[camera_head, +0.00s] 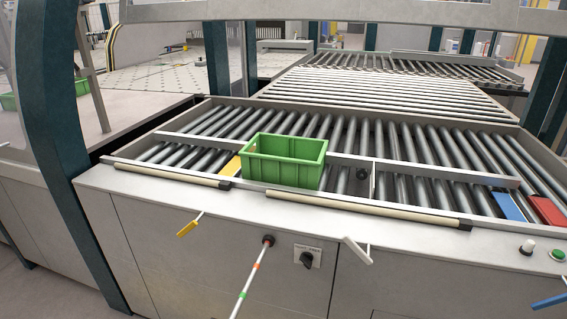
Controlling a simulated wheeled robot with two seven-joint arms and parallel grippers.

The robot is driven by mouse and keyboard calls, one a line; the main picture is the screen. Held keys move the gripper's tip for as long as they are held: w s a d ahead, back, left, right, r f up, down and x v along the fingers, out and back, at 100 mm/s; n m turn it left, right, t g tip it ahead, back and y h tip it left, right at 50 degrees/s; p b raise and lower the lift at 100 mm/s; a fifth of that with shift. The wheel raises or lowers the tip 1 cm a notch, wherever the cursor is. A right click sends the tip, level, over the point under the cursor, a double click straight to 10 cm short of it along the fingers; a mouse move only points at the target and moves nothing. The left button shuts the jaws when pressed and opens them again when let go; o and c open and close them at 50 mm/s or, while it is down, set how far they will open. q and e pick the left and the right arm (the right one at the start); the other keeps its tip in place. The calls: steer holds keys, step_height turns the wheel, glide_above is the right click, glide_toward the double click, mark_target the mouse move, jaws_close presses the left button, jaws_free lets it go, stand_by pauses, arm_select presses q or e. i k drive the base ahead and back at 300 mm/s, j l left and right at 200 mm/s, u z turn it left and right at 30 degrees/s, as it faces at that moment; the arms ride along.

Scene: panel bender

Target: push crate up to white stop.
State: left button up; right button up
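The green crate (284,163) is open-topped and stands upright on the rollers in the front lane of the conveyor. A yellow plate (231,167) lies just left of it, partly hidden behind the front rail; I cannot tell whether they touch. A white lever (356,251) sticks out of the front panel, below and right of the crate. Neither of my grippers shows in the head view.
A blue plate (507,206) and a red plate (547,210) lie at the lane's right end. A thin crosspiece (373,173) stands right of the crate. A yellow lever (188,228), a banded rod (250,279) and a black rotary switch (307,259) project from the front panel.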

mark_target(298, 162)
steer(key=i+j+z, duration=0.2)
steer(key=j+z, duration=0.15)
steer(key=i+j+z, duration=0.1)
steer(key=j+z, duration=0.25)
steer(key=i+j+z, duration=0.1)
steer(key=j+z, duration=0.25)
steer(key=j, duration=0.2)
steer(key=j+z, duration=0.35)
steer(key=j, duration=0.15)
